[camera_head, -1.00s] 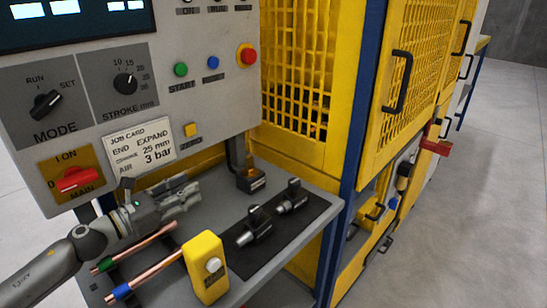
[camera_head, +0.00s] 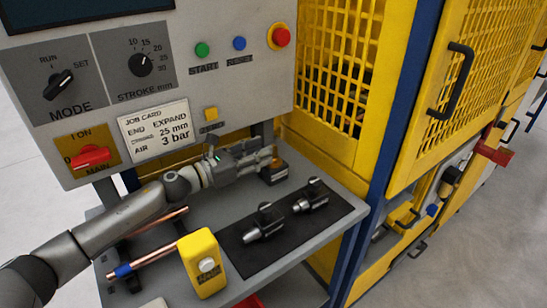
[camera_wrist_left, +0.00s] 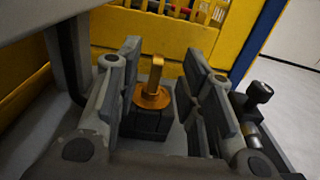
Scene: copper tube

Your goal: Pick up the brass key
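The brass key (camera_wrist_left: 153,84) stands upright in a dark block (camera_wrist_left: 146,122), its round flange just above the block's top. In the left wrist view it shows between the two fingers of my left gripper (camera_wrist_left: 160,72), which is open. I see bare space on both sides of the key, so the fingers do not visibly touch it. In the head view the left gripper (camera_head: 262,160) reaches in from the left, close to the block (camera_head: 274,174), and partly hides the key. My right gripper is not in view.
A black mat (camera_head: 338,207) with two dark metal tools lies to the right of the block. A yellow box (camera_head: 201,262) and copper tubes (camera_head: 150,258) lie nearer. The control panel (camera_head: 215,90) hangs above the arm. A yellow guard (camera_head: 330,65) stands behind.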

